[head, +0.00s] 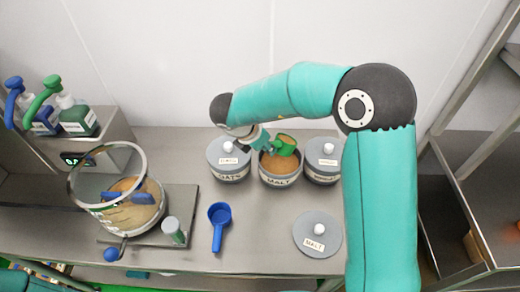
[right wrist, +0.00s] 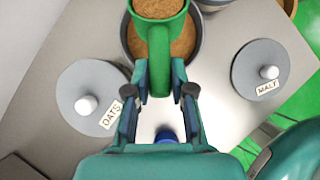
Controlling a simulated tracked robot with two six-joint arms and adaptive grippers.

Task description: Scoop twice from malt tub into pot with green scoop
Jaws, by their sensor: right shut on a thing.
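The malt tub (head: 279,182) is an open grey tub of brown powder, labelled MALT, at the back of the counter. My right gripper (right wrist: 160,90) is shut on the handle of the green scoop (right wrist: 158,52). The scoop's bowl, in the head view (head: 285,144), is over the malt tub. In the right wrist view the bowl holds brown powder. The tub (right wrist: 196,40) is partly hidden behind the scoop there. The pot (head: 150,165) is clear-walled with a metallic rim, stands at the left and holds tan contents. My left gripper is not in view.
Lidded tubs, one labelled OATS (head: 229,172) and another (head: 322,173), flank the malt tub. The MALT lid (head: 316,240) lies at the front right. Several bottles stand back left.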

